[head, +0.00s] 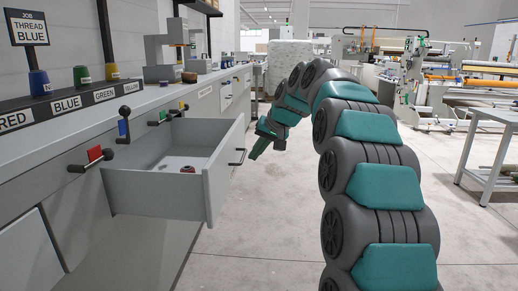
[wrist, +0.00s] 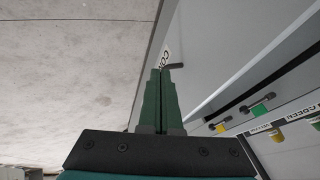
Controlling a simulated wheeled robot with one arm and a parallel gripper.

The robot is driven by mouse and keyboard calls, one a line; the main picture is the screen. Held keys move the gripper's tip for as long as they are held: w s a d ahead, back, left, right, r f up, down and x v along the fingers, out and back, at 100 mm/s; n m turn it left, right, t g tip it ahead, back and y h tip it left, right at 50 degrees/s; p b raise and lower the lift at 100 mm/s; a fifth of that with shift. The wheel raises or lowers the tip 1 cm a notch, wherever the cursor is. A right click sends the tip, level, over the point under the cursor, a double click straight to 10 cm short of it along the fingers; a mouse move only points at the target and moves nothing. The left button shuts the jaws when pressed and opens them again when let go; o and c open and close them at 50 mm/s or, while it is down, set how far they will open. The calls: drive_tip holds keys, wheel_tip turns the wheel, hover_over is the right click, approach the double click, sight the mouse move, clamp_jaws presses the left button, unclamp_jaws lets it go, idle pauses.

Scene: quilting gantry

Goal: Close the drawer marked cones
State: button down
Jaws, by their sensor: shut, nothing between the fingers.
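The grey drawer (head: 222,172) stands pulled out of the counter at the left in the head view, with its bar handle (head: 238,157) on its front. A small dark red thing (head: 187,169) lies inside it. In the wrist view a partly hidden label starting "CO" (wrist: 166,56) and a dark handle (wrist: 175,66) show just beyond my fingertips. My gripper (head: 257,148) is in front of the drawer, just right of the handle. Its green fingers are together and empty in the wrist view (wrist: 160,72). I cannot tell whether they touch the front.
The counter (head: 120,105) carries several coloured thread cones, and levers with red (head: 95,155), blue (head: 123,127) and green tags stick out near the drawer. The floor (head: 270,225) right of the drawer is clear. A grey table (head: 492,120) stands at the far right.

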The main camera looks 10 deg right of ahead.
drive_tip(key=w+a+f, duration=0.1)
drive_tip(key=a, duration=0.1)
drive_tip(key=w+a+f, duration=0.1)
drive_tip(key=f, duration=0.1)
drive_tip(key=w+a+f, duration=0.1)
drive_tip(key=w+a, duration=0.1)
drive_tip(key=shift+a+f, duration=0.25)
drive_tip(key=shift+a, duration=0.1)
drive_tip(key=shift+a, duration=0.1)
